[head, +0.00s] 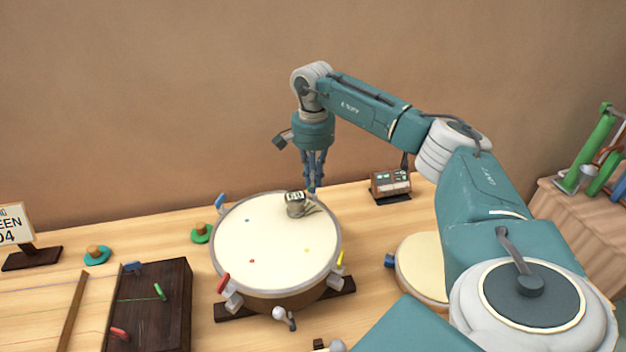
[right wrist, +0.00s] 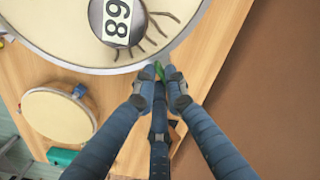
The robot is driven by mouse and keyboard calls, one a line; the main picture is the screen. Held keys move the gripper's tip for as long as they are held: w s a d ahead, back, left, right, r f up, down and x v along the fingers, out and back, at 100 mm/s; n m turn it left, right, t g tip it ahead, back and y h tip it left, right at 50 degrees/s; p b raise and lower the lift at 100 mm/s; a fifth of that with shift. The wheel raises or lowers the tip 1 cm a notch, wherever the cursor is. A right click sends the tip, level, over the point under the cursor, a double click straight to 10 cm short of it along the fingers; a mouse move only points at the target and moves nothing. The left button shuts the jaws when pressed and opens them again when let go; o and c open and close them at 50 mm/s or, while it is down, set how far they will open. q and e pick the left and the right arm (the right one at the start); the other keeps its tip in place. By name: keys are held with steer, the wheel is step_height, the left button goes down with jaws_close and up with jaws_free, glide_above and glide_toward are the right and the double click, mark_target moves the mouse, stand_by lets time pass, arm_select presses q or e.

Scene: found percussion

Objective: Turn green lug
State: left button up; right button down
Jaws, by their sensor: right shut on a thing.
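A large round drum (head: 270,245) with a cream head lies on the wooden table. A small dial gauge (head: 296,203) with a number display sits on the head near its far edge; it also shows in the right wrist view (right wrist: 117,22). My right gripper (head: 313,187) points down at the drum's far rim. In the right wrist view its fingers (right wrist: 160,76) are shut on the green lug (right wrist: 159,69) at the rim. Most of the lug is hidden by the fingers. My left gripper is in neither view.
A blue lug (head: 220,201), red lug (head: 223,282) and yellow lug (head: 341,258) stand around the drum rim. A smaller drum (head: 421,268) is at right, a brown display box (head: 391,184) behind it. A dark board (head: 155,310) with coloured pegs lies at left.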

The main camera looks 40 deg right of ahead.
steer(key=shift+m, duration=0.3)
steer(key=m+p, duration=0.1)
steer(key=m, duration=0.1)
steer(key=shift+r+m+p, duration=0.15)
steer(key=shift+m+p, duration=0.15)
steer(key=m+p, duration=0.1)
steer(key=m, duration=0.2)
steer(key=shift+w+a+m, duration=0.1)
steer(key=shift+w+m, duration=0.05)
steer(key=shift+m, duration=0.15)
steer(key=m+p, duration=0.1)
steer(key=m, duration=0.3)
steer(key=shift+w+m, duration=0.15)
steer(key=shift+m, duration=0.15)
steer(key=shift+w+d+m+p, duration=0.15)
steer(key=shift+m+p, duration=0.8)
steer(key=shift+m, duration=2.5)
steer(key=shift+w+d+m+p, duration=0.15)
steer(key=shift+m+p, duration=0.8)
steer(key=shift+m, duration=2.55)
steer(key=shift+w+d+m+p, duration=0.15)
steer(key=shift+m+p, duration=0.8)
steer(key=shift+m, duration=2.5)
steer(key=shift+s, duration=0.1)
